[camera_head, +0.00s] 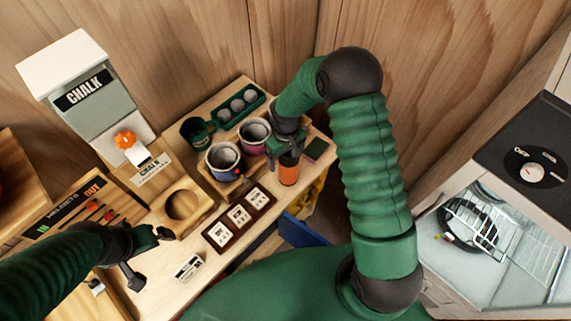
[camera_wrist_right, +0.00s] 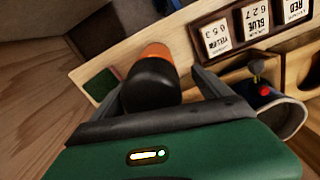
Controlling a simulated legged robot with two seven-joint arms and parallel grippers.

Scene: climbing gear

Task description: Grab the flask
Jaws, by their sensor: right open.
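The flask (camera_head: 288,174) is orange with a dark top and stands upright near the right end of the wooden table. My right gripper (camera_head: 286,147) is above it, pointing down, with its fingers around the flask's upper part. In the right wrist view the flask (camera_wrist_right: 152,84) shows its black top and orange body between the two spread fingers; I cannot tell whether either finger touches it. My left gripper (camera_head: 152,257) is open and empty over the table's front left, far from the flask.
Two cups, one blue-rimmed (camera_head: 223,160) and one pinkish (camera_head: 254,136), stand left of the flask. A card tray (camera_head: 239,217) lies in front. A green tray of balls (camera_head: 238,106) is behind. The chalk dispenser (camera_head: 95,100) stands left; a glass-fronted cabinet (camera_head: 490,225) is right.

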